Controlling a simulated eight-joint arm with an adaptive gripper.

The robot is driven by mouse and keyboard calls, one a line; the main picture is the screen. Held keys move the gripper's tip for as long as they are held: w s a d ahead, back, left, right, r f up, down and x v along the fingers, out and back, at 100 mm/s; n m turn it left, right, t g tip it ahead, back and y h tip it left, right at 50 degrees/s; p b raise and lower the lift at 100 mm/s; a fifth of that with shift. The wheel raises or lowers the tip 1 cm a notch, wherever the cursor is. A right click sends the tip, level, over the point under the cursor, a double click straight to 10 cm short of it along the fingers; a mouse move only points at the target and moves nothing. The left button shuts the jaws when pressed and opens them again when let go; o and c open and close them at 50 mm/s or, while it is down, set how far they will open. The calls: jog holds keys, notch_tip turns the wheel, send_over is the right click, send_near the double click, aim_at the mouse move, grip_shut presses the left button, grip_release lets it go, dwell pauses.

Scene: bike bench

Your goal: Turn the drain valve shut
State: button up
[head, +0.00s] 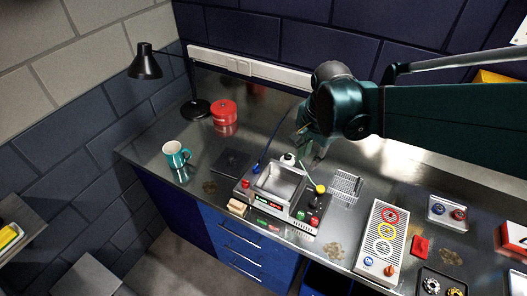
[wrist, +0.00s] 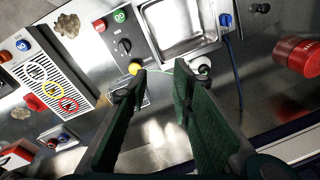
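The bench unit has a steel basin (head: 281,182), which shows at the top of the wrist view (wrist: 182,25). A small blue valve handle (wrist: 226,20) sits at the basin's right side in the wrist view, with a blue hose beside it. It looks like the drain valve; whether it is open I cannot tell. In the head view the blue handle (head: 245,183) is tiny at the basin's left. My gripper (wrist: 156,82) is open and empty, its fingertips between a yellow knob (wrist: 135,68) and a white round part (wrist: 201,66). In the head view my gripper (head: 311,155) hangs behind the unit.
The control panel (head: 309,209) with coloured buttons adjoins the basin. A teal mug (head: 176,155), dark pad (head: 230,162), red tin (head: 223,112) and black lamp (head: 146,66) stand left.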

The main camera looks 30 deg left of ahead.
jog(key=s+a+f+m+g+p, duration=0.1)
jog(key=s+a+f, duration=0.15)
jog(key=a, duration=0.75)
jog(key=m+h+p, duration=0.1)
jog(key=h+p, duration=0.1)
send_over(245, 181)
jog(key=shift+g, duration=0.4)
jog(key=f, duration=0.3)
jog(key=w+f, duration=0.1)
jog(key=f, duration=0.1)
jog(key=shift+d+f, duration=0.2)
jog(key=shift+f, duration=0.05)
jog(key=shift+s+a+f, duration=0.25)
jog(key=shift+s+a, duration=0.05)
jog(key=shift+a, duration=0.1)
jog(key=shift+y, duration=0.3)
jog(key=shift+f, duration=0.2)
jog(key=shift+s+d+f, duration=0.1)
jog(key=shift+f, duration=1.75)
jog(key=shift+d+f, duration=0.1)
jog(key=shift+f, duration=1.75)
jog(key=c, duration=0.6)
